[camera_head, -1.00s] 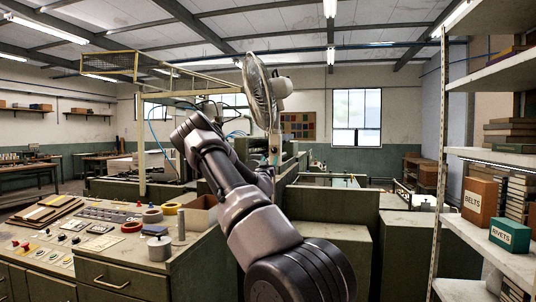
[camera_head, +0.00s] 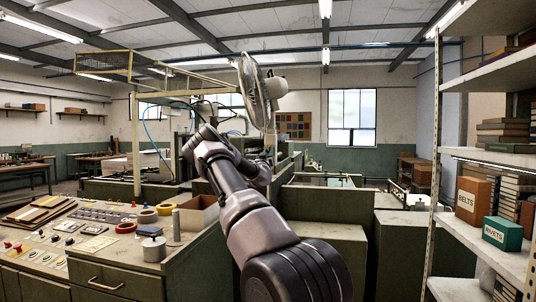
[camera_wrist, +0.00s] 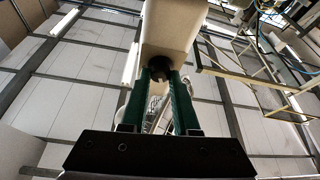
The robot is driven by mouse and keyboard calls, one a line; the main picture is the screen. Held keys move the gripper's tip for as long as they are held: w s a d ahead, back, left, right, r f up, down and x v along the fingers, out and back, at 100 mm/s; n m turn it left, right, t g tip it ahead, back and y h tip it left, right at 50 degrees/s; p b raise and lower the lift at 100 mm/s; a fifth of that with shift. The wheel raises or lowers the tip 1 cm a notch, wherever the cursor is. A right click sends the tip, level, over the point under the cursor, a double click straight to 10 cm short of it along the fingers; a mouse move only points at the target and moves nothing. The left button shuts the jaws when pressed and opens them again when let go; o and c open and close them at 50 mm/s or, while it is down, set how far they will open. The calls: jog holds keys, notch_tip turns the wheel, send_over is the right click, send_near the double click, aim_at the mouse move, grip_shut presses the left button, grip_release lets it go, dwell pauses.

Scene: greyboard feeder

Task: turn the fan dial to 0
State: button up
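The fan (camera_head: 257,90) has a round wire cage and a pale motor housing (camera_head: 276,88). It stands beyond the far end of my arm in the head view. In the wrist view a cream part of the fan (camera_wrist: 168,28) is straight ahead. The dark round fan dial (camera_wrist: 160,68) is on it. My gripper (camera_wrist: 161,76) has two green fingers, set close together, with the dial between their tips. The fingers appear shut on the dial. The dial's mark and any numbers are not readable. In the head view the gripper and dial cannot be made out.
A control bench (camera_head: 100,228) with buttons, tape rolls and a grey pot (camera_head: 154,249) is at left. Green cabinets (camera_head: 325,240) stand behind my arm. A shelf with a BELTS box (camera_head: 473,198) and a RIVETS box (camera_head: 502,233) is at right.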

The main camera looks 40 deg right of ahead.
grip_shut()
jog(key=shift+n, duration=0.4)
jog(key=n+y, duration=0.1)
jog(key=n, duration=0.2)
jog(key=n+t+y, duration=0.1)
jog(key=n+y, duration=0.1)
jog(key=n, duration=0.2)
jog(key=n+t+y, duration=0.1)
jog(key=n+y, duration=0.1)
jog(key=n, duration=0.2)
jog(key=shift+s+r, duration=0.1)
jog(key=shift+s, duration=0.05)
jog(key=shift+n+y, duration=0.3)
jog(key=shift+n, duration=0.1)
jog(key=o, duration=0.8)
grip_release()
jog(key=shift+d, duration=0.1)
